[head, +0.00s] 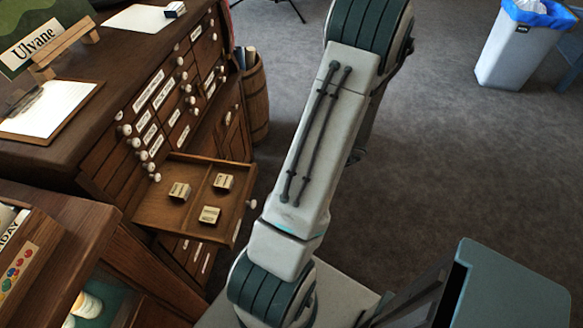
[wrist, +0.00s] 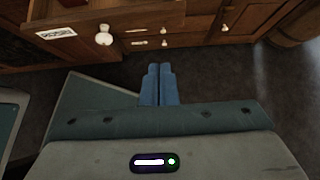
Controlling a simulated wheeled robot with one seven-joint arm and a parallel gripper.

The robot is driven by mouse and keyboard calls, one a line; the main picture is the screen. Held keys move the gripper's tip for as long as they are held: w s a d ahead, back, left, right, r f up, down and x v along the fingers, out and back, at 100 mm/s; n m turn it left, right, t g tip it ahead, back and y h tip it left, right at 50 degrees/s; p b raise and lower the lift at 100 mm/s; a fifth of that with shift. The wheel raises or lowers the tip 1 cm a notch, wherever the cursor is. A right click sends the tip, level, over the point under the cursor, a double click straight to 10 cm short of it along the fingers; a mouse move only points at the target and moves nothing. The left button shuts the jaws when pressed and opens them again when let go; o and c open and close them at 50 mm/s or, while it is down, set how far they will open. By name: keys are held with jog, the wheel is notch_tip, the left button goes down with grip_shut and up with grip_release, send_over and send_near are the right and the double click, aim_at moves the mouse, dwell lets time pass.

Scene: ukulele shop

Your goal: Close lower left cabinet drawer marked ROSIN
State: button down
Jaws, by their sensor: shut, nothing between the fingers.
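The wooden cabinet (head: 95,62) stands at the left in the head view. One of its lower drawers (head: 195,174) is pulled out, with a white knob on its front and three small pale boxes (head: 209,215) inside. In the wrist view a drawer front (wrist: 82,25) at upper left bears a white label that seems to read ROSIN (wrist: 56,33) and a white knob (wrist: 103,37). My gripper (wrist: 159,68) has its blue fingers together and empty. It is right of and below that knob in the picture, apart from the drawer. The head view does not show my gripper.
A wooden barrel (head: 254,100) stands beside the cabinet's far end. A second wooden counter (head: 60,205) is at the near left, close to the open drawer. A grey bin (head: 515,48) with a blue liner stands at the far right. Carpet between is clear.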

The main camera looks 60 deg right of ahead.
aim_at(255, 179)
jog(key=w+a+f, duration=0.1)
jog(key=w, duration=0.1)
jog(key=w+a+f, duration=0.1)
jog(key=w+f, duration=0.1)
jog(key=w, duration=0.1)
jog(key=w+a+f, duration=0.1)
jog(key=w, duration=0.1)
jog(key=shift+w+a+f, duration=0.1)
jog(key=shift+w+f, duration=0.1)
jog(key=shift+w, duration=0.2)
